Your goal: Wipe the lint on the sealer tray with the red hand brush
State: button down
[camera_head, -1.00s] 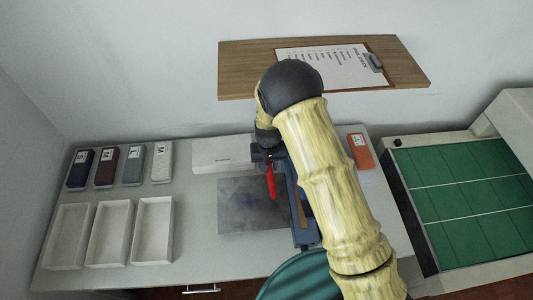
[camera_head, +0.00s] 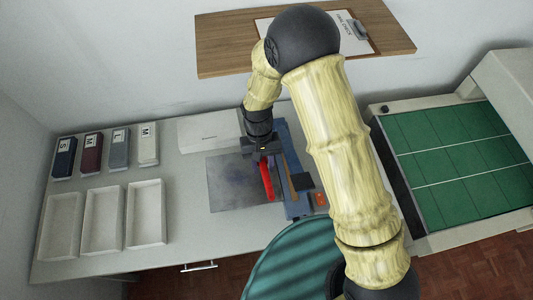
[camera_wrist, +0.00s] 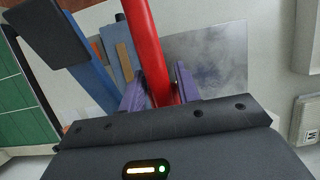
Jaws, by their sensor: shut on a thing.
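My gripper (camera_head: 263,152) is shut on the red hand brush (camera_head: 267,180), which points down over the right part of the sealer tray. In the wrist view the brush (camera_wrist: 148,45) runs up from between the purple fingers of my gripper (camera_wrist: 158,92). The sealer tray (camera_head: 228,182) is a grey metal plate beside the blue sealer (camera_head: 294,205). It also shows in the wrist view (camera_wrist: 215,60), with pale cloudy patches that may be lint. I cannot tell whether the brush touches the tray.
Three empty white trays (camera_head: 147,212) and several labelled boxes (camera_head: 148,145) stand at the left. A white box (camera_head: 208,130) lies behind the sealer tray. A wooden shelf (camera_head: 225,60) with a clipboard is above. A green-topped machine (camera_head: 460,165) stands at the right.

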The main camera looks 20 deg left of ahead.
jog(key=shift+s+a, duration=0.1)
jog(key=shift+a, duration=0.05)
notch_tip(320, 180, down, 5)
jog(key=b, duration=0.3)
jog(key=shift+b, duration=0.35)
